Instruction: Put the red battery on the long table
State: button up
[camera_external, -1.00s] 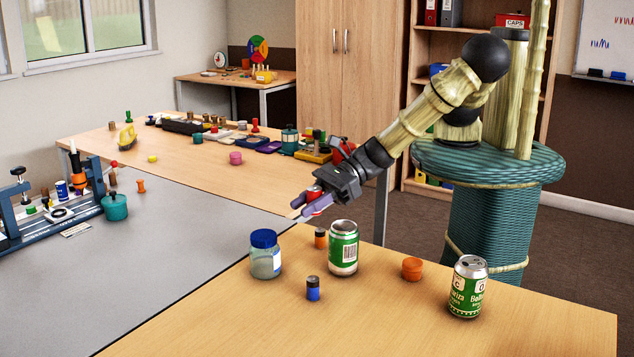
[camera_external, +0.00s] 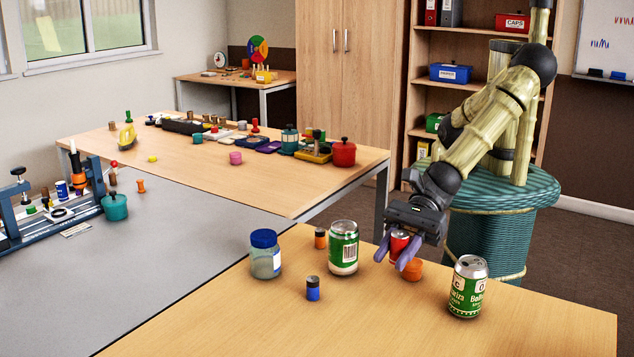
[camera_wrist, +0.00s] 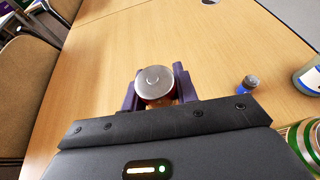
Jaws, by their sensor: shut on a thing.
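My gripper (camera_external: 396,254) is shut on the red battery (camera_external: 398,243), which sits between its purple fingers. In the wrist view, the battery's silver end (camera_wrist: 154,82) faces the camera, with a little red at its edge. I cannot tell whether the battery touches the tabletop. Another long wooden table (camera_external: 185,178) stands farther back.
A green can (camera_external: 343,250), blue-lidded jar (camera_external: 265,262), blue battery (camera_external: 313,290) and orange battery (camera_external: 320,239) stand left of my gripper. Another green can (camera_external: 467,290) stands to its right. The near table's front is clear. The far table holds many items, including a red pot (camera_external: 343,153).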

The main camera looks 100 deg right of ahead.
jog(key=shift+f, duration=1.1)
send_over(388, 318)
jog(key=shift+f+b, duration=0.35)
jog(key=shift+f, duration=2.15)
jog(key=shift+f, duration=2.3)
jog(key=shift+f, duration=0.15)
jog(key=o, duration=1)
jog(key=shift+o, duration=0.2)
jog(key=shift+f+b, duration=0.1)
jog(key=shift+b, duration=0.2)
